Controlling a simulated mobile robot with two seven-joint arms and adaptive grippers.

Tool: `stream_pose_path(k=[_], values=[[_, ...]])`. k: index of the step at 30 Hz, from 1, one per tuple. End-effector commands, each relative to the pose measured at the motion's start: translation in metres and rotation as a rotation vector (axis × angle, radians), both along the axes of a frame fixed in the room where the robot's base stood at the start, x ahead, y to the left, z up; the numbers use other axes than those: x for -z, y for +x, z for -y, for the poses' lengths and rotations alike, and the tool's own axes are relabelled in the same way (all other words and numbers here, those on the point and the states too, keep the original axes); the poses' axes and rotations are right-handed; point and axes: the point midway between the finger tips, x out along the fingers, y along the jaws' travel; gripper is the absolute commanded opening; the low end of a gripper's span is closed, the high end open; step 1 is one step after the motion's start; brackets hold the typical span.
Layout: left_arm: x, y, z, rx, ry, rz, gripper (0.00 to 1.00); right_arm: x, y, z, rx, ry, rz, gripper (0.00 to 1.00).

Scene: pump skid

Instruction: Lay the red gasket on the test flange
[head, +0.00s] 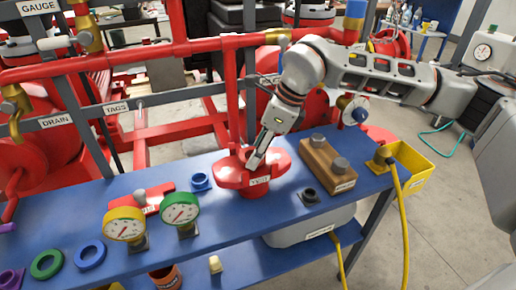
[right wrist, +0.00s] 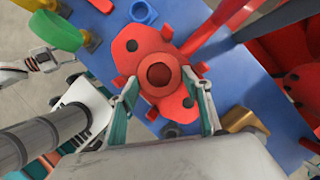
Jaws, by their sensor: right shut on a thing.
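The test flange (head: 281,163) is a red, lobed plate with a white label, on the blue bench. In the right wrist view the flange (right wrist: 130,45) fills the middle. My right gripper (head: 257,158) points down over it. In the right wrist view its fingertips (right wrist: 163,84) stand on opposite sides of the red gasket (right wrist: 158,57), a round ring with a darker centre, and are shut on it. The gasket lines up roughly with the flange's middle; whether it touches the flange is unclear. My left gripper (right wrist: 43,60) shows small at the left; its jaws are unclear.
Yellow (head: 124,225) and green (head: 180,212) gauges stand left of the flange. Blue (head: 89,255) and green (head: 47,265) rings lie at front left. A wooden block (head: 327,163) with grey knobs and a yellow bin (head: 412,165) are at right. Red pipes (head: 180,50) run behind.

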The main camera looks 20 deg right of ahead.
Motion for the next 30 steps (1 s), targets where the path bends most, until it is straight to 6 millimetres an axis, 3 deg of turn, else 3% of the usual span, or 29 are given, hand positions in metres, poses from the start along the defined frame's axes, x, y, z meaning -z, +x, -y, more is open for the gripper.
stream_pose_path(k=[26,27,28,30], values=[[0.008,-0.002,0.0,0.0,0.0,-0.006,0.4,0.013,0.0,0.0,0.0,0.0,0.001,0.27],[0.008,-0.002,0.0,0.0,0.0,-0.006,0.4,0.013,0.0,0.0,0.0,0.0,0.001,0.59],[0.008,-0.002,0.0,0.0,0.0,-0.006,0.4,0.013,0.0,0.0,0.0,0.0,0.001,0.66],[0.008,-0.002,0.0,0.0,0.0,-0.006,0.4,0.013,0.0,0.0,0.0,0.001,0.001,0.68]])
